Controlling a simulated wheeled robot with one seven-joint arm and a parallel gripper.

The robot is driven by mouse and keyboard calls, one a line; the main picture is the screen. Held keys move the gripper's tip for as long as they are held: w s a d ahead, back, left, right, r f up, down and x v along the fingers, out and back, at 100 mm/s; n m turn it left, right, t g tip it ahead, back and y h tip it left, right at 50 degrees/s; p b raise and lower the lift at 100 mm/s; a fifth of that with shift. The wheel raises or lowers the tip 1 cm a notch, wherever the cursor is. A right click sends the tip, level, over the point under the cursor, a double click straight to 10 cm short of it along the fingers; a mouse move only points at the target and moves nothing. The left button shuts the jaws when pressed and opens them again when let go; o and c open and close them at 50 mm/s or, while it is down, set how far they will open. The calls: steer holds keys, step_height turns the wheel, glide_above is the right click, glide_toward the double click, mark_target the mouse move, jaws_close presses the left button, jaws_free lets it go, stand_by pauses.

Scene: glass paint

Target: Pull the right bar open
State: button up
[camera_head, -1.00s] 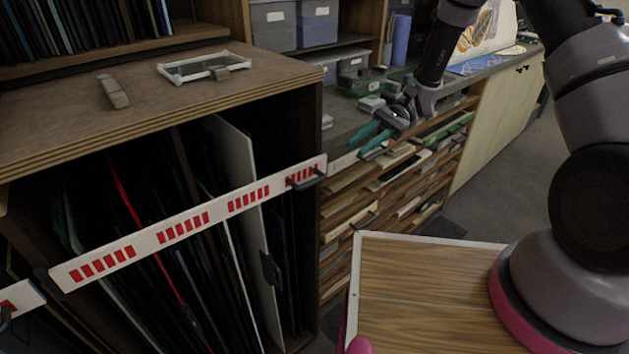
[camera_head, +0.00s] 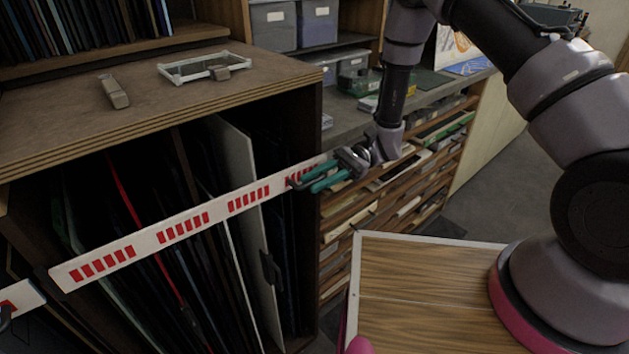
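The right bar (camera_head: 190,222) is a long white strip with groups of red marks. It runs slantwise across the front of the open cabinet, its right end near the cabinet's right post. A small dark handle (camera_head: 293,184) sits near that end, partly hidden by my gripper. My gripper (camera_head: 307,181) has two teal fingers with a gap between them. Their tips are at the handle in the picture. I cannot tell whether they touch it or lie around it.
Another white bar (camera_head: 22,297) shows at the lower left. Upright sheets fill the cabinet behind the bar. A rack of shelves (camera_head: 400,185) stands to the right.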

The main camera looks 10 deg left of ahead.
steer(key=shift+s+a, duration=0.25)
jaws_close()
stand_by(1.4)
